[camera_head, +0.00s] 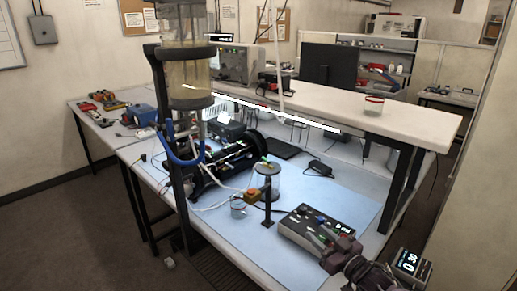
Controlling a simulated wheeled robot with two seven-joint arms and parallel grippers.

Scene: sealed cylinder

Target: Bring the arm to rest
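My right arm comes in from the bottom right corner. Its dark gripper (332,246) is at the front edge of a black control box (300,226) with small coloured knobs, on the bench. The gripper is small and dark here, so I cannot tell whether its fingers are open or shut, or whether they touch the box. A tall clear cylinder (187,72) with yellowish contents stands upright in a dark frame at the left front of the bench. My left gripper is not in view.
A small digital display (409,265) is beside my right arm. A blue mat (345,196) covers the bench. A small stand (267,190), a beaker (238,207) and a black motor-like apparatus (225,160) are on it.

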